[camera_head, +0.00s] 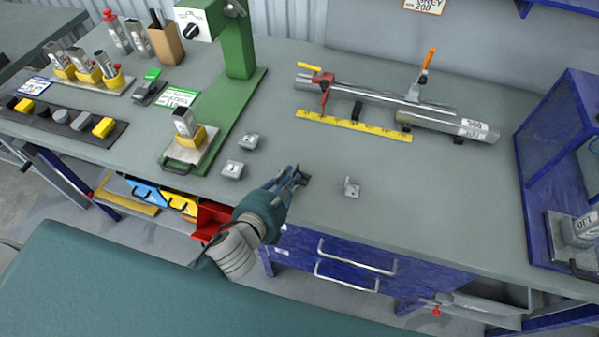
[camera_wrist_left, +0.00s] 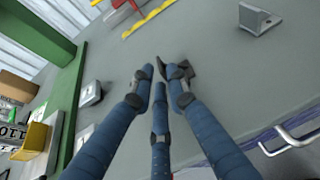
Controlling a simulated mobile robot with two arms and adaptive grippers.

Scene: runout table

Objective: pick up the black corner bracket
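The black corner bracket (camera_head: 305,177) lies on the grey bench top by the fingertips of my left gripper (camera_head: 292,176). In the left wrist view the dark bracket (camera_wrist_left: 187,69) shows beside and partly behind the right-hand fingertip. The three blue fingers of my left gripper (camera_wrist_left: 154,72) point at the bench, with a narrow gap between the tips and bench surface showing through it. Nothing is visibly clamped between them. The finger hides part of the bracket, so I cannot tell whether they touch. My right gripper is not in view.
A silver corner bracket (camera_head: 351,188) stands to the right; it also shows in the wrist view (camera_wrist_left: 258,18). Two small grey blocks (camera_head: 233,169) and a green stand (camera_head: 232,110) are to the left. Metal tubes (camera_head: 440,123) and a yellow ruler (camera_head: 385,131) lie behind.

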